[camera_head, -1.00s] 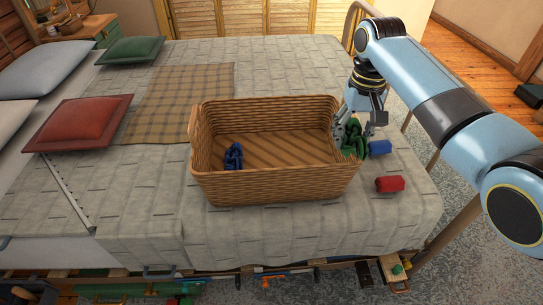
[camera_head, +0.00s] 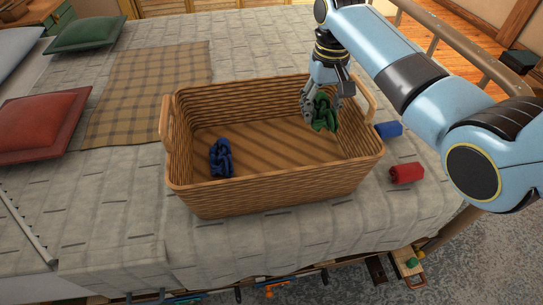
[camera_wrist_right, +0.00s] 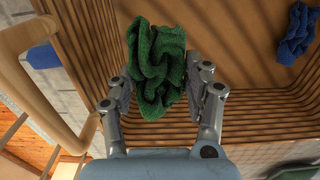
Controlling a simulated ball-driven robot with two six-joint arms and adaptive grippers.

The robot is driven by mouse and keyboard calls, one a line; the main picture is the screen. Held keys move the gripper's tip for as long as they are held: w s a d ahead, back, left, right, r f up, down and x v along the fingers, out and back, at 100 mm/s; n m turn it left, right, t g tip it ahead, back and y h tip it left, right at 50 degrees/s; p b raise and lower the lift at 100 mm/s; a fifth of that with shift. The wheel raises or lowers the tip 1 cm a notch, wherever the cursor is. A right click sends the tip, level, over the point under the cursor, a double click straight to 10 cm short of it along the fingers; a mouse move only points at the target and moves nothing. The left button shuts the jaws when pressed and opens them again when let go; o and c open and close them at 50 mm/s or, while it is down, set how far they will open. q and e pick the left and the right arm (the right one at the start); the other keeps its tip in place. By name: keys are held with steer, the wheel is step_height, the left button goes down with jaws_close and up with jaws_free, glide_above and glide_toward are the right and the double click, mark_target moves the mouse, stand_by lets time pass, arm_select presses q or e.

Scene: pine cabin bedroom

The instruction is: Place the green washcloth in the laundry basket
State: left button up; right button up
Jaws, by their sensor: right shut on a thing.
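The green washcloth (camera_head: 323,113) is crumpled and held between the fingers of my right gripper (camera_head: 328,108). In the right wrist view the washcloth (camera_wrist_right: 155,68) sits between the two fingers of the gripper (camera_wrist_right: 160,92). The wicker laundry basket (camera_head: 280,198) stands on the bed, with its open top facing up. The gripper and washcloth are over the right part of the basket's opening, near its right end. How far the washcloth is above the basket floor is hard to tell. My left gripper is not in view.
A crumpled blue cloth (camera_head: 221,158) lies inside the basket at the left. A blue roll (camera_head: 388,129) and a red roll (camera_head: 406,173) lie on the bed to the right of the basket. A plaid blanket (camera_head: 150,90) and a red cushion (camera_head: 42,122) lie to the left.

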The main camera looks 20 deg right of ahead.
steer(key=b, duration=0.2)
glide_above(314, 148)
step_height(314, 148, down, 7)
steer(key=shift+r, duration=0.2)
step_height(314, 148, down, 4)
steer(key=shift+r+b, duration=0.2)
steer(key=shift+b, duration=0.25)
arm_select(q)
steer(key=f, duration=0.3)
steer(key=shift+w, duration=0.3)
arm_select(e)
steer(key=shift+r, duration=0.1)
steer(key=o, duration=0.7)
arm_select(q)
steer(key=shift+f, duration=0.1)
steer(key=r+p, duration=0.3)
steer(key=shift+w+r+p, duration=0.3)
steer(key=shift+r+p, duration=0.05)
arm_select(e)
step_height(314, 148, up, 12)
